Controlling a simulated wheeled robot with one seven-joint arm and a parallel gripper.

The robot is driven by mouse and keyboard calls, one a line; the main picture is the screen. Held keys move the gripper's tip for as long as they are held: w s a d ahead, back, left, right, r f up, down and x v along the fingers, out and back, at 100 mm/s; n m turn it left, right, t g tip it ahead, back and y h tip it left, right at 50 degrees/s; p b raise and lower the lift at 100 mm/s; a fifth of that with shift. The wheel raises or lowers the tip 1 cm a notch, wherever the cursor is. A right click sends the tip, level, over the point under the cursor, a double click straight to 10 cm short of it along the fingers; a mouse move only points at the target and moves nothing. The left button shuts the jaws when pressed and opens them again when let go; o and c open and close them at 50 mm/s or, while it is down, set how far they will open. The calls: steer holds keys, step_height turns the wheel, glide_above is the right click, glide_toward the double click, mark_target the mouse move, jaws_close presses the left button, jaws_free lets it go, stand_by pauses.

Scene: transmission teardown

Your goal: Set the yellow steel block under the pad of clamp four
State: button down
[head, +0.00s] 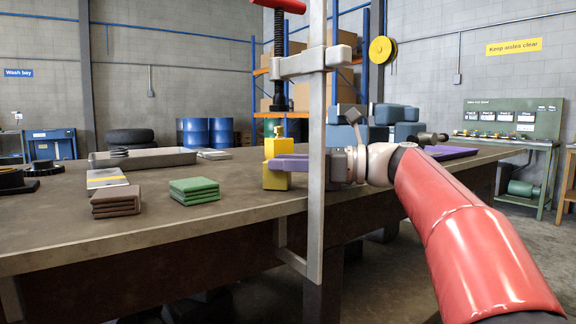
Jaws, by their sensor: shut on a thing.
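The yellow steel block (277,181) is upright near the table's front edge, with a small brass-coloured piece showing at its top. My gripper (280,163), with purple fingers, reaches in from the right and is shut on the block. The clamp (317,190) has a grey upright, a threaded screw and a red handle, and hooks over the table edge; no number shows on it. Its dark pad (280,105) is above the block, with a gap between them. The clamp upright hides part of my gripper. I cannot tell whether the block touches the table.
Blue-grey blocks (400,125) stand behind my wrist. The tabletop between the green stack and the block is clear.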

steer(key=c, duration=0.8)
jaws_free()
steer(key=shift+f, duration=0.1)
steer(key=shift+d, duration=0.15)
steer(key=d, duration=0.4)
steer(key=s+d+p, duration=0.1)
steer(key=d, duration=0.2)
steer(key=s+d, duration=0.1)
steer(key=d, duration=0.3)
steer(key=shift+s+d+p, duration=0.2)
steer(key=shift+d+p, duration=0.1)
